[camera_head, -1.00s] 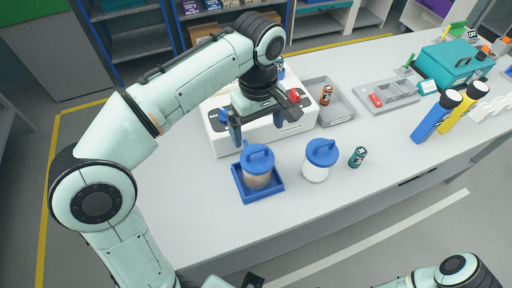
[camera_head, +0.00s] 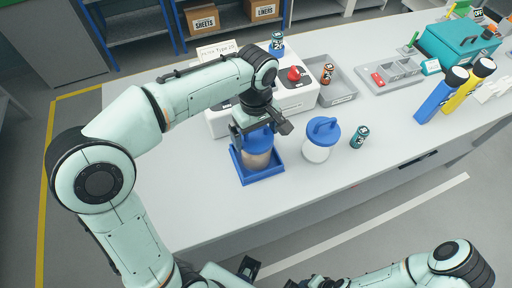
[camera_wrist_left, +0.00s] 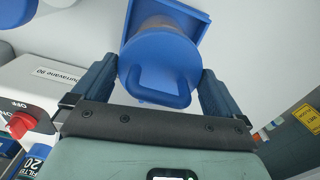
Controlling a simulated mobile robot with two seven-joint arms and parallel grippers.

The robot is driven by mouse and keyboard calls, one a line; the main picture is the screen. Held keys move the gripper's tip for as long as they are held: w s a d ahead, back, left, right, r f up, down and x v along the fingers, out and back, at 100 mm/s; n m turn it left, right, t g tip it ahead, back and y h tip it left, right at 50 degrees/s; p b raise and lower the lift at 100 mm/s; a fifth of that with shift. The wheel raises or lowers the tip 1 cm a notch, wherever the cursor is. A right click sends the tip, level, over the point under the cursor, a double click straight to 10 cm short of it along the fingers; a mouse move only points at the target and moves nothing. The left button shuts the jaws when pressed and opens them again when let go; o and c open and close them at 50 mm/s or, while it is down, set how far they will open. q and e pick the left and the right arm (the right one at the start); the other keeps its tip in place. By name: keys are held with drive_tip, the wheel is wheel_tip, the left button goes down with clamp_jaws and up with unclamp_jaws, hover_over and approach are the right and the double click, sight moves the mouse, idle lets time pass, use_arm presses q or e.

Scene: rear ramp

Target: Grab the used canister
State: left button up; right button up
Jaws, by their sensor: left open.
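The used canister (camera_head: 258,160), with brownish contents and a blue handled lid, stands upright in a square blue tray (camera_head: 272,175) on the bench. In the left wrist view its blue lid (camera_wrist_left: 158,80) fills the space between the fingers. My left gripper (camera_head: 258,130) is open, pointing down over this canister, with one finger on each side of the lid. In the left wrist view the left gripper (camera_wrist_left: 158,70) shows no clear contact with the lid.
A second canister (camera_head: 318,145), white with a blue lid, stands close to the right. A white machine with a red knob (camera_head: 294,74) stands behind, beside a grey bin (camera_head: 343,91). The bench front is clear.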

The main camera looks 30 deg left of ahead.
use_arm(q)
drive_tip(key=shift+f, duration=0.55)
drive_tip(key=c, duration=1.5)
drive_tip(key=shift+r, duration=0.1)
drive_tip(key=shift+c, duration=0.9)
